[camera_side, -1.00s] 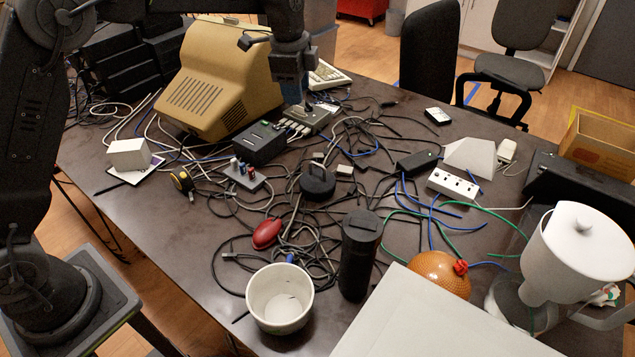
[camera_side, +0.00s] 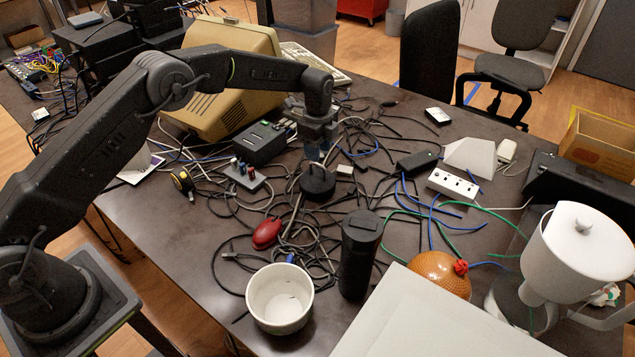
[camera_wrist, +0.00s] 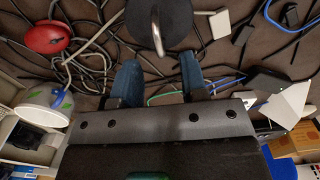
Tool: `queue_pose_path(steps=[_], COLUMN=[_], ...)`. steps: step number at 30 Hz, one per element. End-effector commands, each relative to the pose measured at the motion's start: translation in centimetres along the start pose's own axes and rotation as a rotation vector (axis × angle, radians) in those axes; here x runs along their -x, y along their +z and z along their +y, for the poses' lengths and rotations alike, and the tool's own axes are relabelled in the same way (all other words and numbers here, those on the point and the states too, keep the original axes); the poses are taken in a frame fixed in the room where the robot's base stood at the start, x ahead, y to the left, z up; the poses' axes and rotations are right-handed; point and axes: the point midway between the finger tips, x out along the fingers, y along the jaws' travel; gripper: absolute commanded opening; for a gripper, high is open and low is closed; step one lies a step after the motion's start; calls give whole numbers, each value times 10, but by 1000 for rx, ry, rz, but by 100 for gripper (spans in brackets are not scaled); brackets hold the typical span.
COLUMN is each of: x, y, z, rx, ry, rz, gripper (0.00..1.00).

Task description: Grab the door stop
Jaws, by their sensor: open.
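The door stop (camera_side: 318,186) is a round, dark, weighted disc lying on the table among cables in the side view. In the wrist view the door stop (camera_wrist: 172,28) is at the top centre, with a metal loop handle (camera_wrist: 156,30) standing over it. My gripper (camera_side: 317,156) is just above the door stop in the side view. In the wrist view my gripper (camera_wrist: 159,70) has its two blue-grey fingers apart, with nothing between them. The door stop lies beyond the fingertips, roughly in line with the gap.
Loose cables cover the table around the door stop. A red mouse (camera_side: 266,233), a black cylinder (camera_side: 359,255) and a white pot (camera_side: 280,298) stand nearer the camera. A black box (camera_side: 259,143) and a beige monitor (camera_side: 213,118) are behind, to the left. A power strip (camera_side: 452,185) lies to the right.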

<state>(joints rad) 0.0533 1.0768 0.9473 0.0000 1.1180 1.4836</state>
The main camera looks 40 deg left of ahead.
Motion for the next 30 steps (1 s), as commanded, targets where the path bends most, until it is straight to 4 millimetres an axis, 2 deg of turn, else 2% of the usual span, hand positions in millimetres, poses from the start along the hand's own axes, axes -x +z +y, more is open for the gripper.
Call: queue_pose_path(steps=[7, 15, 23, 30], x=[-15, -52, -56, -56], y=[0, 0, 0, 0], z=[1, 2, 2, 2], rx=[1, 1, 1, 1], ry=[2, 0, -2, -2], rz=[0, 0, 0, 0], gripper=[40, 40, 40, 17])
